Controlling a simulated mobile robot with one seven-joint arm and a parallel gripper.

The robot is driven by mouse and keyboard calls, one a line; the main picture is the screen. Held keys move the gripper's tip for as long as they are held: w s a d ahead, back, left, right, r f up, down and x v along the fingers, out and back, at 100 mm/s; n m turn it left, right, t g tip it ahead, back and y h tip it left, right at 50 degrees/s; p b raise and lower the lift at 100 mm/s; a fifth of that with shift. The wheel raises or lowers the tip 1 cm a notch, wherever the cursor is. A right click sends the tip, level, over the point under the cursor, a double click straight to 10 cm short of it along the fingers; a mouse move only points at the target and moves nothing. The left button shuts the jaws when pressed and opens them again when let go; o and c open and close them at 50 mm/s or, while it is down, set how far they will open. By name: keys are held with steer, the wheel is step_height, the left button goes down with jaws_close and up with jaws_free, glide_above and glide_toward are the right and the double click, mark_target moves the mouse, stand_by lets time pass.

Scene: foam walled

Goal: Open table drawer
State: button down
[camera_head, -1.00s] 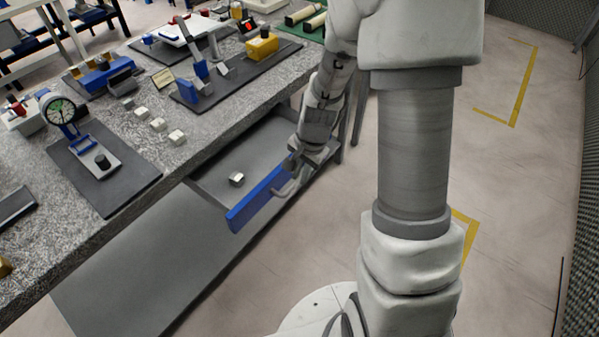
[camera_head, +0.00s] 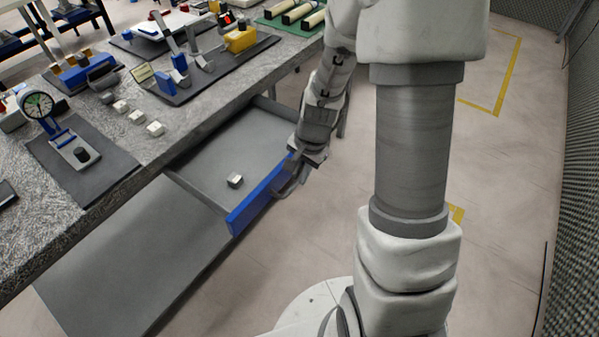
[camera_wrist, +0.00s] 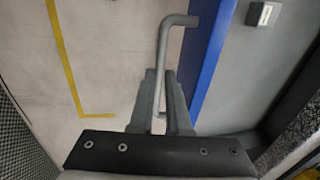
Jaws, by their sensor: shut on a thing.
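The table drawer has a blue front (camera_head: 257,200) and a grey inside (camera_head: 215,160). It stands pulled out from under the speckled stone tabletop (camera_head: 190,130). A small pale block (camera_head: 235,181) lies on the drawer floor, and it also shows in the wrist view (camera_wrist: 264,14). A grey bar handle (camera_wrist: 165,50) stands out from the blue front, seen in the wrist view. My gripper (camera_wrist: 161,100) is shut on this handle, with one finger on each side of the bar. In the head view my gripper (camera_head: 297,172) is at the right part of the drawer front, partly hiding the handle.
The tabletop bears a dial gauge stand (camera_head: 40,105) on a dark mat, small pale blocks (camera_head: 138,117), and a yellow tool (camera_head: 240,38). A grey lower shelf (camera_head: 130,270) lies below the drawer. Floor to the right is clear up to a mesh wall (camera_head: 575,170).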

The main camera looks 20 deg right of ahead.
steer(key=c, duration=1.2)
jaws_free()
steer(key=shift+o, duration=0.2)
steer(key=shift+r, duration=0.1)
step_height(320, 180, up, 17)
steer(key=s+d+p, duration=0.2)
steer(key=p, duration=0.2)
steer(key=shift+s, duration=0.3)
steer(key=s+a+r+n+t+p, duration=0.2)
steer(key=s+r+n, duration=0.3)
steer(key=r, duration=0.4)
steer(key=s+a+r+n+t+h+p, duration=0.1)
steer(key=s+r+n+p, duration=0.3)
steer(key=s+r, duration=0.4)
steer(key=shift+a+r+n+t+p, duration=0.3)
steer(key=shift+a+r+n+t, duration=0.1)
steer(key=shift+a+r+n, duration=0.4)
